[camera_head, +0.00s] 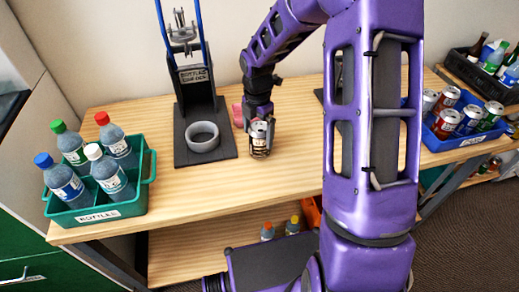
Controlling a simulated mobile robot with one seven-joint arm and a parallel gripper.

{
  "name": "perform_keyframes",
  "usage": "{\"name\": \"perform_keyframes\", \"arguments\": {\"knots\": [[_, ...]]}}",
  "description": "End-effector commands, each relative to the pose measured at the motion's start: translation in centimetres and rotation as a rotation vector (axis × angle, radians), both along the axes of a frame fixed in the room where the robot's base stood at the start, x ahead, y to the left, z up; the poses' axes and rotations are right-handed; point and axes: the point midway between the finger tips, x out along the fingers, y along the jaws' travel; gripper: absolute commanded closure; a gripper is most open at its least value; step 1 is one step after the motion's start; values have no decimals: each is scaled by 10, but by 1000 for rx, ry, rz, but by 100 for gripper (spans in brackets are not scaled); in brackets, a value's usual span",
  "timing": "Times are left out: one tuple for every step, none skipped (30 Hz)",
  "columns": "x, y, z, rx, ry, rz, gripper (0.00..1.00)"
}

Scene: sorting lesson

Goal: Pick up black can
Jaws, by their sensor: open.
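A dark can (259,150) with a pale label band and a silvery top stands upright on the wooden table, near the middle of the head view. My gripper (260,124) points down right over the can, with its fingers at the can's upper part. The jaws are open. Whether the fingers touch the can cannot be told. My purple arm hides part of the table to the right of the can.
A black press stand with a grey ring (202,137) stands just left of the can. A green crate (112,211) of bottles sits at the left. A blue crate (462,143) of cans and a black crate (467,71) of bottles are at the right. The table front is clear.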

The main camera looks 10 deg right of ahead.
Motion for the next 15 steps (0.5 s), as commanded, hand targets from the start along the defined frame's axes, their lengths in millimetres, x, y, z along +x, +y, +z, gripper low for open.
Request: {"name": "perform_keyframes", "arguments": {"knots": [[0, 0, -3, -1, 1, 0, 0], [0, 0, -4, 0, 1, 0, 0], [0, 0, -8, 0, 2, 0, 0], [1, 0, -12, 0, 2, 0, 0], [1, -1, -16, -1, 3, 0, 0], [1, -1, -22, -1, 3, 1, 0], [2, -1, -26, 0, 4, 1, 0], [2, -2, -31, 0, 4, 1, 0], [3, -2, -38, 0, 4, 1, 0], [3, -2, -42, -1, 3, 1, 0], [3, -2, -46, -1, 3, 1, 0], [3, -2, -50, 0, 2, 1, 0], [3, -2, -51, 0, 1, 1, 0], [3, -2, -52, -1, 1, 0, 0], [3, -2, -52, 0, 0, 0, 0]]}}
